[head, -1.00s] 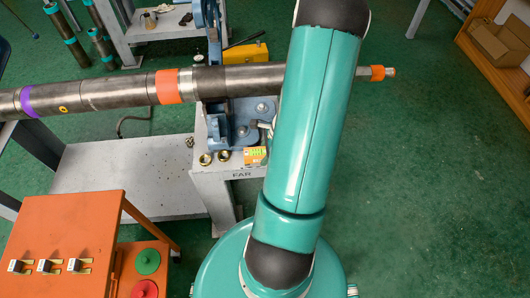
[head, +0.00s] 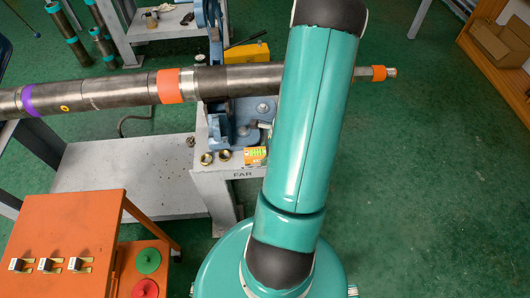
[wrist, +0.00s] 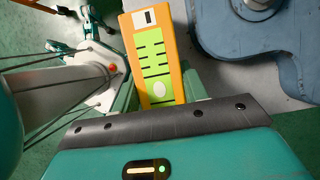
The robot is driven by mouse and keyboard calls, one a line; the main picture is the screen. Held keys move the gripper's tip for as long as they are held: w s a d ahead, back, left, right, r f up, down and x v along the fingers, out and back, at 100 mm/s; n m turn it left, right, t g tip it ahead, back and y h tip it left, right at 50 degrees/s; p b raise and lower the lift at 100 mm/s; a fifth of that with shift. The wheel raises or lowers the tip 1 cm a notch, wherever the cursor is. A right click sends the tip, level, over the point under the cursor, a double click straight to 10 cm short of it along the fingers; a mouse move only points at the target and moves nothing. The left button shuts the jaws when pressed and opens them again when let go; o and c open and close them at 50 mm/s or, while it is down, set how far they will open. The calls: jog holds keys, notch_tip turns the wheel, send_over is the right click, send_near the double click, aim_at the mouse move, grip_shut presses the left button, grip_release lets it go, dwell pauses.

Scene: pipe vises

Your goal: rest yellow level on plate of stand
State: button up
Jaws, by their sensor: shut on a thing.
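The yellow level (wrist: 155,60) fills the upper middle of the wrist view, a yellow-orange bar with a lime-green face. It also shows in the head view (head: 255,155) at the front right of the stand's plate. My gripper (wrist: 158,92) is shut on its near part, with green fingers on both sides. In the head view my arm hides the gripper. The grey plate (wrist: 230,78) lies below and right of the level in the wrist view. The stand (head: 225,185) is marked FAR. I cannot tell whether the level touches the plate.
Brass fittings (head: 215,157) sit left of the level. The blue vise (head: 243,118) stands behind it, under the long pipe (head: 115,92). An orange control table (head: 70,225) is at lower left. The green floor to the right is open.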

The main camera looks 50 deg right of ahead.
jog(key=shift+f, duration=0.3)
jog(key=o, duration=1.5)
jog(key=shift+c, duration=0.2)
jog(key=shift+r, duration=3.5)
